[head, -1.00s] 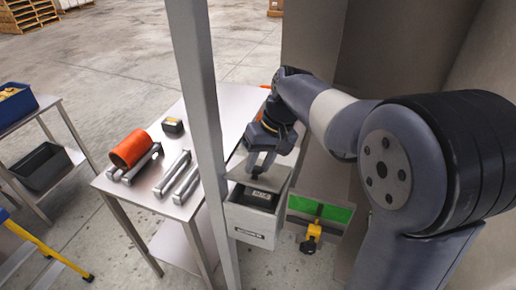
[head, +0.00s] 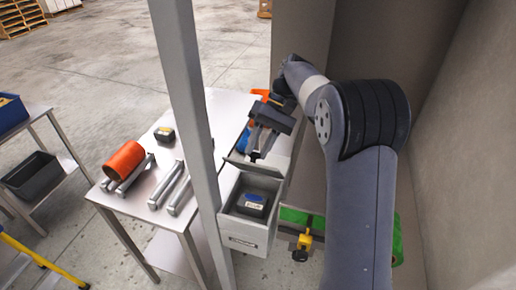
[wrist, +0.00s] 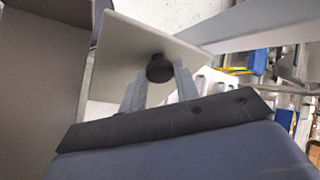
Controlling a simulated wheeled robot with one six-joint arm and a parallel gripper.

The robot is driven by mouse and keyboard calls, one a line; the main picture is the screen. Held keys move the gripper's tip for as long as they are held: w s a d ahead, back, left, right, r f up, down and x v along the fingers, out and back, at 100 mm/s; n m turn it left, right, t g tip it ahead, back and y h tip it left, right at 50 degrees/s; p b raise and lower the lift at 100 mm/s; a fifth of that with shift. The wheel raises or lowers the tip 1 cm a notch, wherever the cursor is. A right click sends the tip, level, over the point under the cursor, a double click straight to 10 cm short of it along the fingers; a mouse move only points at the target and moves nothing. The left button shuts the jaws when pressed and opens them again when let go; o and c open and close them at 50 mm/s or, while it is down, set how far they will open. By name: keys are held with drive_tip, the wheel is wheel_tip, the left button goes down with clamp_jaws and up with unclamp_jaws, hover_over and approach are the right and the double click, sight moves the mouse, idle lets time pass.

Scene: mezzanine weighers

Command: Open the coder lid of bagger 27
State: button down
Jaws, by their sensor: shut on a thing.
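The coder box (head: 247,241) is a light grey box beside the grey post, its top open toward me. A dark unit with a blue and white label (head: 253,201) shows inside. The name plate on its front is too small to read. The grey coder lid (head: 237,163) is tilted up at the box's back edge. My gripper (head: 256,157) is above and behind the box, at the lid. In the wrist view, my gripper's two pale fingers (wrist: 160,86) are shut on the lid's black knob (wrist: 160,68). The lid plate (wrist: 125,60) spreads behind the knob.
A grey post (head: 187,100) stands just left of the box. A green panel with a yellow-black knob (head: 303,242) is right of the box. A wall rises at right.

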drive_tip(key=c, duration=1.1)
unclamp_jaws()
drive_tip(key=shift+o, duration=0.2)
